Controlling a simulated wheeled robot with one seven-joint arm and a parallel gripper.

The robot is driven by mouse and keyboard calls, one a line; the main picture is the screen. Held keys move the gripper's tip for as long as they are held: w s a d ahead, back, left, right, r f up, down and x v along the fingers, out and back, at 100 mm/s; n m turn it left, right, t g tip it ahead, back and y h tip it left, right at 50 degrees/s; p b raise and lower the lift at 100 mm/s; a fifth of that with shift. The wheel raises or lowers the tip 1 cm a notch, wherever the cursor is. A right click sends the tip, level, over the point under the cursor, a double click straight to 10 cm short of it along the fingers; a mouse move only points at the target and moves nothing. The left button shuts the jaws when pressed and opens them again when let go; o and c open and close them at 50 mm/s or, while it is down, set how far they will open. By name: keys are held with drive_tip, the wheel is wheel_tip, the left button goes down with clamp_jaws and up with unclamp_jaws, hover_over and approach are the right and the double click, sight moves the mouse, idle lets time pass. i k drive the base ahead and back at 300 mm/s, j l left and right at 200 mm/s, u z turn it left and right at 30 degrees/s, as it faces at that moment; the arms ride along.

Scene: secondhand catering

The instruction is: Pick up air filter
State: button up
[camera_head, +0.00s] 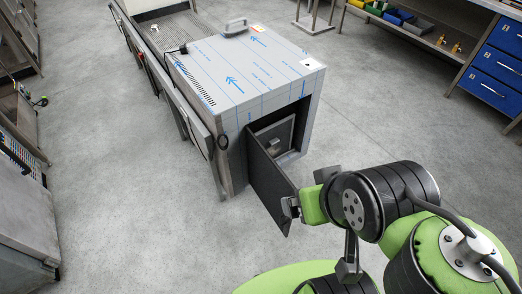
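A dark, flat rectangular panel (266,186) stands upright at the left side of the opening in the front end of the steel machine (240,62). I cannot tell whether this panel is the air filter or a door, or whether it is attached to the machine. My gripper (290,207) is at the panel's right edge, and its fingertips seem to overlap or touch that edge. The fingers are small and partly hidden, so I cannot tell whether they are closed on it. Inside the opening, a grey framed plate (283,133) shows, partly hidden by the panel.
A grey handle-like item (236,27) lies on the machine's top. A workbench with blue drawers (495,65) and coloured bins (384,12) stands at the upper right. Steel cabinets (25,215) line the left. The grey floor (400,115) between machine and bench is clear.

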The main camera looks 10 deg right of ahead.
sight(276, 138)
drive_tip(key=l+u, duration=0.7)
drive_tip(key=k+l+u, duration=0.2)
drive_tip(key=l+u, duration=0.15)
drive_tip(key=k+l+u, duration=0.15)
drive_tip(key=l+u, duration=0.2)
drive_tip(key=l, duration=0.15)
drive_tip(key=k+l+u, duration=0.2)
drive_tip(key=u, duration=0.15)
drive_tip(key=k+l+u, duration=0.2)
drive_tip(key=l+u, duration=0.95)
drive_tip(key=k+l+u, duration=0.15)
drive_tip(key=l+u, duration=0.25)
drive_tip(key=l, duration=0.15)
drive_tip(key=k+l+u, duration=0.15)
drive_tip(key=l+u, duration=0.25)
drive_tip(key=k+l+u, duration=0.2)
drive_tip(key=l+u, duration=0.45)
drive_tip(key=k+l+u, duration=0.2)
drive_tip(key=i+l, duration=0.1)
